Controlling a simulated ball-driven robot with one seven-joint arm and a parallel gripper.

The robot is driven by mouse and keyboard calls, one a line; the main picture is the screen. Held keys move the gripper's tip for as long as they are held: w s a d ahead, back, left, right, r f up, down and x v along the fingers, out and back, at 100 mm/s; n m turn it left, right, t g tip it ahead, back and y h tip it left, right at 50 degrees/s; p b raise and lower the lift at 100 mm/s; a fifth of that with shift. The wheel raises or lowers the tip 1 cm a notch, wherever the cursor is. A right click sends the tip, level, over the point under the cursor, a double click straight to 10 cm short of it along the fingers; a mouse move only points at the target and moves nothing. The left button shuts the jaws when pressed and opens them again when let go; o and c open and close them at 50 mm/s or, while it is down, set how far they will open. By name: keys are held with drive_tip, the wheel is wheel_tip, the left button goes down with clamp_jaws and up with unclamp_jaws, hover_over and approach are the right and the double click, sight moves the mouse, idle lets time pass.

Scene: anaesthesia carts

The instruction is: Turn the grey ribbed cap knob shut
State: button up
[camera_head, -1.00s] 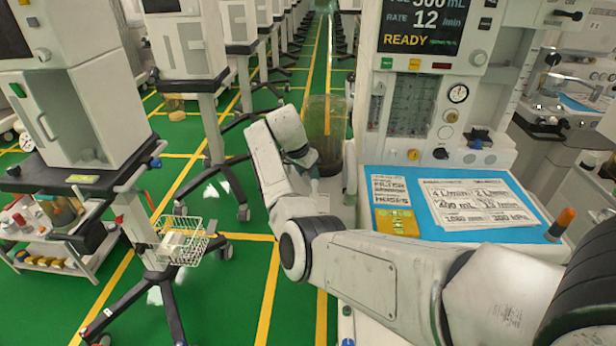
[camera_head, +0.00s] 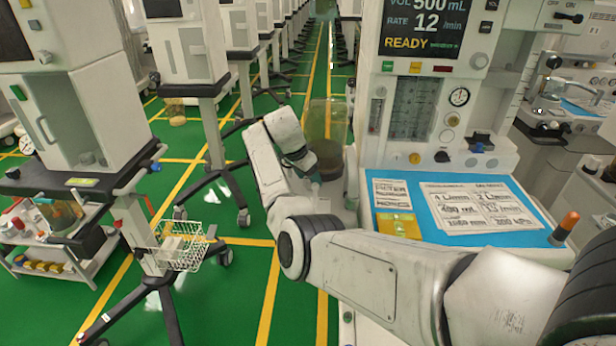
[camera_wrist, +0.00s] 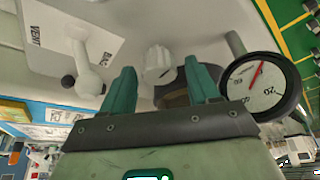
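The grey ribbed cap knob (camera_wrist: 158,62) shows in the wrist view, on the pale machine surface beyond my fingertips. My gripper (camera_wrist: 161,78) has two teal fingers spread apart, one to each side of the knob in the picture. The knob appears to lie ahead of the tips rather than being gripped, and no contact is visible.
A round pressure gauge (camera_wrist: 262,87) sits close to the right finger. A clear canister (camera_head: 326,130) stands behind my wrist. A wire basket (camera_head: 180,246) hangs on the left cart.

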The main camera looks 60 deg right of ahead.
drive_tip(key=shift+o, duration=0.2)
drive_tip(key=v, duration=1)
drive_tip(key=shift+a+r, duration=0.15)
drive_tip(key=shift+r, duration=0.25)
